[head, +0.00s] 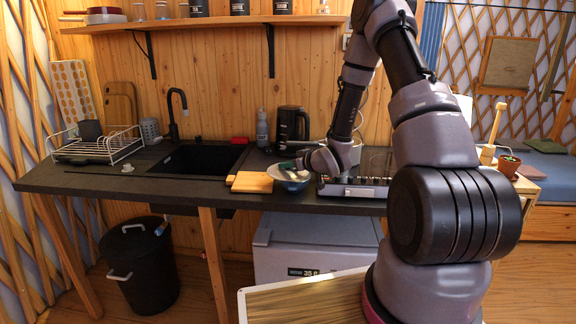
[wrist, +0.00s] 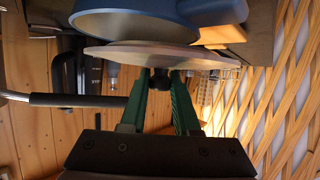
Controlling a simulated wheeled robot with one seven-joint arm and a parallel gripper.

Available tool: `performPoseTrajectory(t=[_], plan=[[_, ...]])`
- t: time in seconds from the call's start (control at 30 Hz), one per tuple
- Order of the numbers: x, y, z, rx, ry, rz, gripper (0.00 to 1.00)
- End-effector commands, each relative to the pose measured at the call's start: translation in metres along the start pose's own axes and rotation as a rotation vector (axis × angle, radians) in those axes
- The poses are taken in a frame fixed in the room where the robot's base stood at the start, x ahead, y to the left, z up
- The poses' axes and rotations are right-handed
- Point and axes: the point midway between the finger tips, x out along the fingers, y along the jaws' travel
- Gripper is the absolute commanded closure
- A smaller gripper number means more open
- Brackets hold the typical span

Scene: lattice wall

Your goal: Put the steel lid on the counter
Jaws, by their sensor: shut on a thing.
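The steel lid (wrist: 140,52) shows nearly edge-on in the wrist view as a pale thin disc with a dark knob (wrist: 160,80). My gripper (wrist: 160,85) has its green fingers shut on that knob. A blue bowl-like vessel (wrist: 135,22) is right against or very close to the lid's other side; I cannot tell whether they touch. In the head view my gripper (head: 289,166) is low over the front of the dark counter (head: 190,193), above a blue and pale round shape (head: 290,180). The lid and vessel are hard to separate there.
A wooden board (head: 251,182) lies just left of my gripper, with the sink (head: 197,160) beyond it. A black kettle (head: 292,125) and a bottle (head: 262,128) stand behind. The hob (head: 355,190) is to the right. The counter between the dish rack (head: 100,148) and board is mostly clear.

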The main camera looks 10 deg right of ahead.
Motion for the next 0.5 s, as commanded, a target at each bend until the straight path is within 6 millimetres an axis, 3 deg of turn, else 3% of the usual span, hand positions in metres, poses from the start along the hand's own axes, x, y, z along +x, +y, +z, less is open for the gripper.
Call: performPoseTrajectory(t=[0.5], plan=[[0.005, 0.0, 0.011, 0.0, 0.001, 0.0, 1.0]])
